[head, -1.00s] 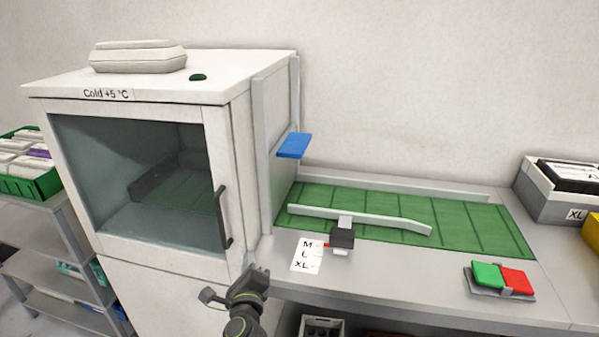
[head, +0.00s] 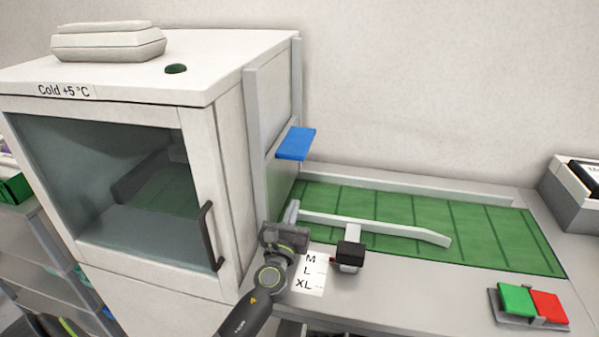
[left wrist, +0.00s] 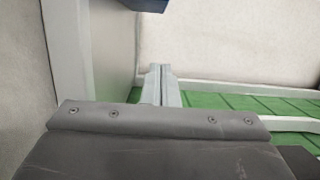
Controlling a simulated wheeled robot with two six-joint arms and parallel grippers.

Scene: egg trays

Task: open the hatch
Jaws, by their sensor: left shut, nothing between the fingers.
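The hatch seems to be the grey panel (left wrist: 112,55) between upright rails on the right side of the cold cabinet (head: 226,170). A blue tab (head: 296,143) sticks out from it, and its lower edge shows at the top of the left wrist view (left wrist: 150,4). Whether the panel is raised at all, I cannot tell. My left gripper (head: 293,212) is shut and empty, below the blue tab and apart from it, over the near left end of the green belt. Its fingertips also show in the left wrist view (left wrist: 162,84). My right gripper is not in view.
The cabinet's glass door (head: 120,190) with a dark handle (head: 208,236) is closed. A pale guide bar (head: 385,226) with a black block (head: 349,255) lies across the green belt (head: 480,234). Green and red buttons (head: 533,303) are at the right front.

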